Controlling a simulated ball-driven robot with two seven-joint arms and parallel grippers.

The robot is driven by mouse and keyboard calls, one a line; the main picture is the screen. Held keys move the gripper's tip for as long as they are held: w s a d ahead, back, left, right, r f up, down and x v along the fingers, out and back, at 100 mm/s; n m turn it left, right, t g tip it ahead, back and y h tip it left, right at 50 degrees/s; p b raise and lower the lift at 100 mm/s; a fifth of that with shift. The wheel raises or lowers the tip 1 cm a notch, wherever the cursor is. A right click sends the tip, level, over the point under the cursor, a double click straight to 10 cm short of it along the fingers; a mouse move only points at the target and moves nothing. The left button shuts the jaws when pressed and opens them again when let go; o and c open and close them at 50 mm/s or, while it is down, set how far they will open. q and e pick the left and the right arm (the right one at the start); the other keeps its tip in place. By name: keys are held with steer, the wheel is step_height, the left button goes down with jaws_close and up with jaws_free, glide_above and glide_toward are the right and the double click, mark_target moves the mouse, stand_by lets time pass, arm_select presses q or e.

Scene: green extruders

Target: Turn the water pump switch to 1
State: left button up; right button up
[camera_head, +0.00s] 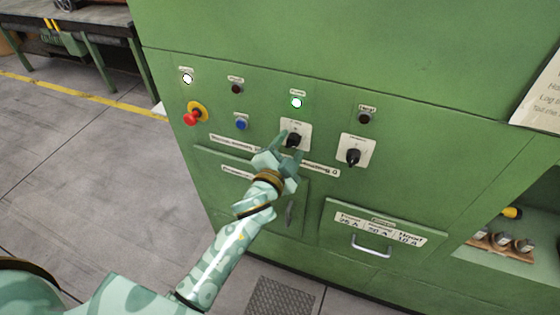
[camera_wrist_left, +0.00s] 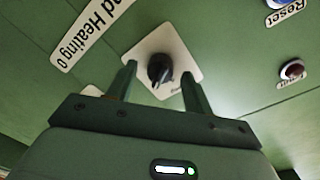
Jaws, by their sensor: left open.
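A black rotary switch (camera_head: 293,139) on a white plate sits on the green panel, below a lit green lamp. My left gripper (camera_head: 290,146) is at this switch. In the left wrist view the black knob (camera_wrist_left: 160,69) lies between the spread fingers of my left gripper (camera_wrist_left: 161,74), which is open; whether a finger touches it I cannot tell. A second black rotary switch (camera_head: 354,157) on a white plate is to the right, clear of the gripper. The plate lettering is too small to tell which one is the water pump switch. My right gripper is out of view.
A red emergency button (camera_head: 192,118) on a yellow base and a blue button (camera_head: 241,123) are to the left. A lit green lamp (camera_head: 296,103) and a dark lamp (camera_head: 364,117) are above the switches. A handled drawer (camera_head: 372,250) is below.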

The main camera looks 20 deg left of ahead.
arm_select(q)
steer(key=s+b, duration=0.1)
steer(key=s, duration=1.4)
steer(key=shift+s+a+r, duration=0.35)
steer(key=shift+s+a, duration=0.05)
steer(key=shift+a, duration=0.05)
